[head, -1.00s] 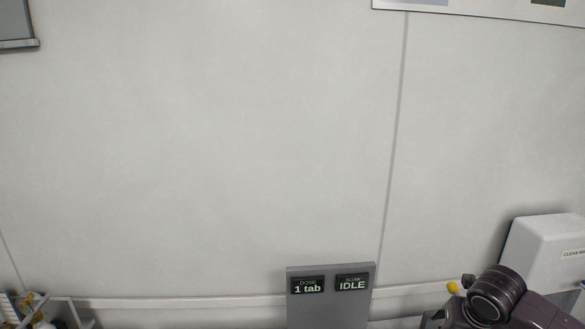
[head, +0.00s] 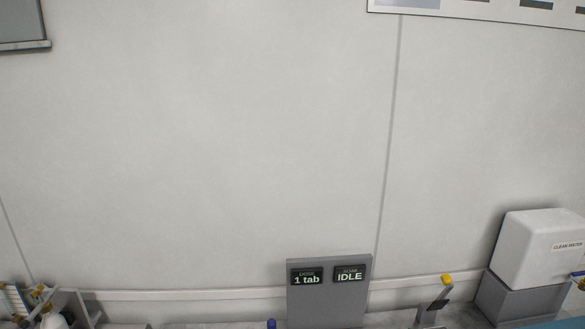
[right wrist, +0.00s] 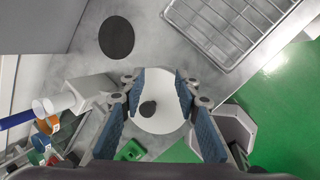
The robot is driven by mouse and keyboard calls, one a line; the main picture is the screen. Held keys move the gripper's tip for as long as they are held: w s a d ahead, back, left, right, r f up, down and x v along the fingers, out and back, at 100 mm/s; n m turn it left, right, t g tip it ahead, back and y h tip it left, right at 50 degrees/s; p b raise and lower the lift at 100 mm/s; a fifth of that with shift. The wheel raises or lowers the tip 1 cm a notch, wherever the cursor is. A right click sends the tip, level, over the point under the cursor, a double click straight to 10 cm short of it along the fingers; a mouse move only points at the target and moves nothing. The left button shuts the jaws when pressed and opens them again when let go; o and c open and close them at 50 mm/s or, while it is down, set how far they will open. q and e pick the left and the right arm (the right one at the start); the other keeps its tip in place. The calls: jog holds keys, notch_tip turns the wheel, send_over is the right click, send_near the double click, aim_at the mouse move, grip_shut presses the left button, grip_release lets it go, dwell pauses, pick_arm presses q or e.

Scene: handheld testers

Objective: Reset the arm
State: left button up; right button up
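In the right wrist view my right gripper (right wrist: 159,78) has its two blue-padded fingers spread apart, with nothing held between them. A white round disc with a dark spot (right wrist: 165,118) shows beyond the gap between the fingers. My arms and grippers cannot be made out in the head view. My left gripper is not in view.
A grey panel (head: 328,301) reads "1 tab" and "IDLE". A white clean water tank (head: 535,250) stands at right, with a yellow-tipped grey lever (head: 440,299) beside it. The wrist view shows a wire rack (right wrist: 232,28), dark disc (right wrist: 116,37) and coloured-ended tubes at left.

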jog(key=s+a+f+m, duration=0.1)
jog(key=s+a+m, duration=0.2)
jog(key=s+a+f+m+y, duration=0.1)
jog(key=s+a+m, duration=0.1)
jog(key=shift+s+a+f, duration=0.1)
jog(key=shift+s+f, duration=0.05)
jog(key=shift+f, duration=0.2)
jog(key=s+d+f+m+h, duration=0.1)
jog(key=s+d+f+m, duration=0.1)
jog(key=s+m, duration=1.5)
notch_tip(320, 180, down, 33)
jog(key=s+m+g+b, duration=0.2)
jog(key=b, duration=0.4)
pick_arm(q)
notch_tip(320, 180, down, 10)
jog(key=b, duration=0.4)
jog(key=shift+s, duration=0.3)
pick_arm(e)
jog(key=s+d+f+g, duration=0.1)
jog(key=s+d+f, duration=0.2)
jog(key=s+f, duration=1.2)
notch_tip(320, 180, down, 4)
jog(key=shift+s+d+f+n, duration=0.1)
jog(key=shift+s+d+n, duration=0.1)
jog(key=shift+s+n, duration=0.1)
